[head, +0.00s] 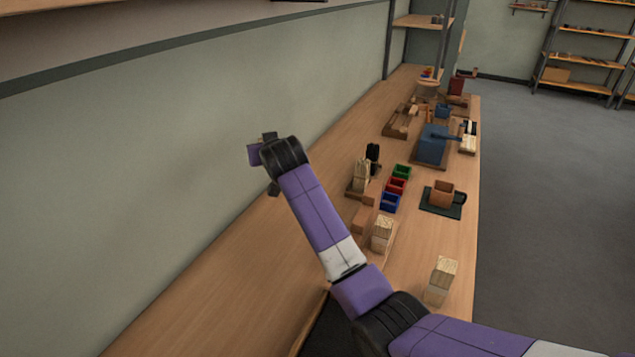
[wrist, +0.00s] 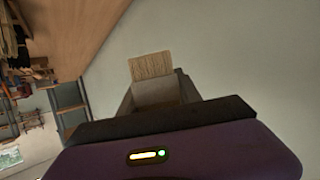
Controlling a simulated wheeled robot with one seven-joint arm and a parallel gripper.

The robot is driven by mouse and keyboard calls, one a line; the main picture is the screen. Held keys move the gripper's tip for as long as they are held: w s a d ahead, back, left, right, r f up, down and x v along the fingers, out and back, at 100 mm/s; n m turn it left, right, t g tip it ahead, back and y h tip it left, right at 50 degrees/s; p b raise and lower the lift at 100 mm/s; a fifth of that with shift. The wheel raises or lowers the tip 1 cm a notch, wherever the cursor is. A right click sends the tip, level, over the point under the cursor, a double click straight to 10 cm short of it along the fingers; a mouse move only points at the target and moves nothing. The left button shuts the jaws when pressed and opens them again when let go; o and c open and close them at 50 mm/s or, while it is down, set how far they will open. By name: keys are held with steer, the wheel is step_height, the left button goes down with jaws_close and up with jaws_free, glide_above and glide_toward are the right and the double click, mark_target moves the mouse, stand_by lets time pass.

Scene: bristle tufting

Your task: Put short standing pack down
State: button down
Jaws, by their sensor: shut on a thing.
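My gripper (head: 262,153) is raised near the wall on the left in the head view, and its fingers are mostly hidden by the wrist. In the wrist view my gripper (wrist: 158,92) is shut on a pack with tan, streaked bristles (wrist: 151,66); the bristle end sticks out past the fingers. The held pack cannot be made out in the head view. Two other pale packs stand on the bench, one (head: 382,232) right of my forearm and one (head: 443,272) nearer the front edge. Further pale bristle pieces (head: 361,176) stand in a wooden holder.
Green (head: 401,171), red (head: 396,186) and blue (head: 390,202) bins stand mid-bench. A brown container (head: 443,193) sits on a dark mat. A blue block-like device (head: 432,145) is farther back. The bench along the wall at left is clear.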

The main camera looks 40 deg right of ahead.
steer(key=f, duration=0.2)
steer(key=b, duration=0.1)
glide_above(275, 219)
step_height(275, 219, down, 15)
steer(key=shift+r, duration=0.2)
steer(key=shift+f+b, duration=0.45)
steer(key=shift+f, duration=2.1)
steer(key=shift+f, duration=0.2)
steer(key=c, duration=0.8)
jaws_free()
steer(key=shift+c, duration=0.2)
steer(key=shift+r, duration=0.1)
